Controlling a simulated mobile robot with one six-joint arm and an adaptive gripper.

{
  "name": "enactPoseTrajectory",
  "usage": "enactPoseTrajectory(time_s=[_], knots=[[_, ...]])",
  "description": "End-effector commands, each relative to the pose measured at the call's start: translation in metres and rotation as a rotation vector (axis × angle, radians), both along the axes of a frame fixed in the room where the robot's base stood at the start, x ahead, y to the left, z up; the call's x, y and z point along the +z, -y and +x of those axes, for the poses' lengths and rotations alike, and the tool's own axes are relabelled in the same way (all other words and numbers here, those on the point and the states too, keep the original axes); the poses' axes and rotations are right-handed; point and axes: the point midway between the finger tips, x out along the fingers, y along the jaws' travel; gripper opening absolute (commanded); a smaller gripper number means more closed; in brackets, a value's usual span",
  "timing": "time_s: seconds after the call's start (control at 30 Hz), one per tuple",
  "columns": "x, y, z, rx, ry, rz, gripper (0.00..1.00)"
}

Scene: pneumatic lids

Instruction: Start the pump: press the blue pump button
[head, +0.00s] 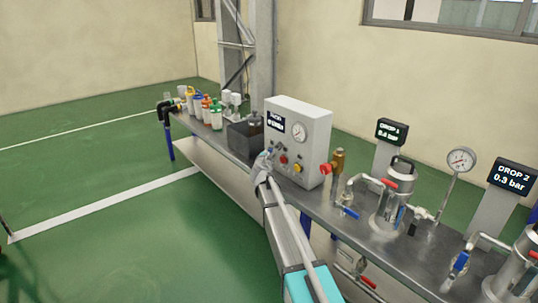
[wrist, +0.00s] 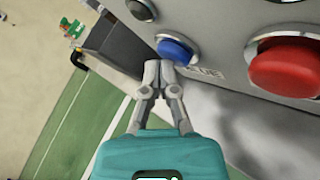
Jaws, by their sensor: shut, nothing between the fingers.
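The blue pump button (wrist: 174,50) is on the front of the light grey control box (head: 302,125). In the wrist view it sits just past the tips of my gripper (wrist: 160,64). The fingers are shut with nothing between them. The tips are very close to the button; I cannot tell whether they touch it. In the head view my gripper (head: 264,160) is at the left side of the box front and largely covers the button area. A large red button (wrist: 287,67) is to the right of the blue one, and a dark round knob (wrist: 140,9) is to the left.
The box stands on a long metal bench (head: 330,206). A dark bin (head: 244,138) is left of it, with several coloured bottles (head: 205,108) beyond. Right of the box are a brass valve (head: 338,160), a steel vessel (head: 395,205) and a gauge (head: 461,160). The green floor in front is open.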

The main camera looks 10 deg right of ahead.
Motion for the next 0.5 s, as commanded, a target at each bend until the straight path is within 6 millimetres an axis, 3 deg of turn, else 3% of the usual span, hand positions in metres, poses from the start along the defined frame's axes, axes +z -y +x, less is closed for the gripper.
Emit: enactPoseTrajectory(time_s=[0.5], knots=[[0.0003, 0.0096, 0.0049, -0.003, -0.001, -0.001, 0.00]])
